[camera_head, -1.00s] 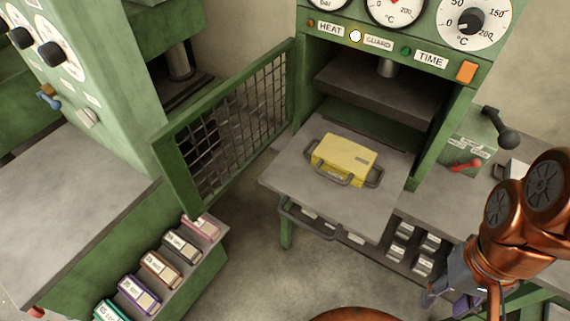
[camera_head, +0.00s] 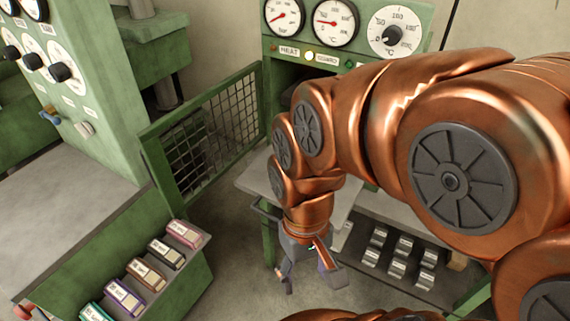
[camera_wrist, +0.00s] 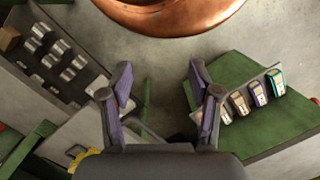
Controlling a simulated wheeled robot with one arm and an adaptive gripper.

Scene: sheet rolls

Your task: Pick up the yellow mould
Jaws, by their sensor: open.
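The yellow mould is hidden behind my arm in the head view. A small yellow patch, probably the mould (camera_wrist: 86,155), shows at the lower left of the wrist view, mostly cut off by the gripper body. The grey press plate (camera_head: 256,180) that it lay on is partly visible left of my arm. My gripper (camera_head: 313,276) points down in front of the plate, over the floor. In the wrist view its two fingers (camera_wrist: 161,75) are apart with nothing between them.
The mesh guard door (camera_head: 215,130) stands open left of the press. Several labelled moulds (camera_head: 145,270) sit on a rack at lower left. Several metal pieces (camera_head: 398,250) lie on the lower right shelf. Bare floor (camera_head: 225,240) lies between.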

